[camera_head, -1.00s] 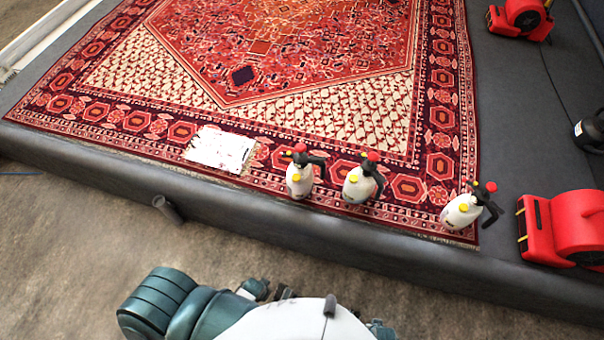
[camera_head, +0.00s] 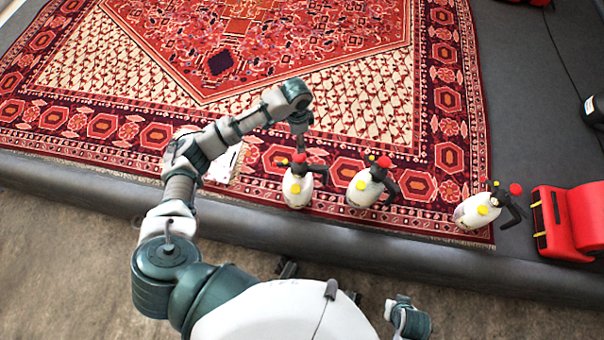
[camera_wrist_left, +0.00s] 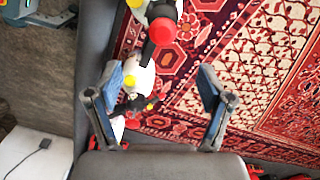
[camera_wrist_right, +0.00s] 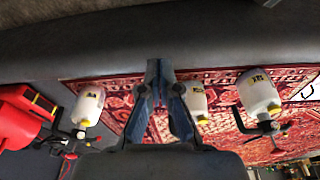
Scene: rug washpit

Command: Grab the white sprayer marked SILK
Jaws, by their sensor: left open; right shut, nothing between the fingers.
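Three white sprayers with black handles and red and yellow caps stand along the rug's front edge in the head view: left (camera_head: 297,190), middle (camera_head: 364,190) and right (camera_head: 474,213). The right wrist view shows them upside down; dark letters on the rightmost sprayer (camera_wrist_right: 259,92) are too small to read surely. My left gripper (camera_head: 299,142) hangs just above and behind the left sprayer. Its fingers (camera_wrist_left: 160,82) are open and empty, with a sprayer's red cap (camera_wrist_left: 162,30) beyond them. My right gripper (camera_wrist_right: 161,72) is shut and empty, low in front of the platform.
The patterned rug (camera_head: 380,70) lies on a grey raised platform with a rounded front edge (camera_head: 100,196). A red blower (camera_head: 570,222) stands at the right. A white sheet (camera_head: 222,165) lies partly behind my left arm.

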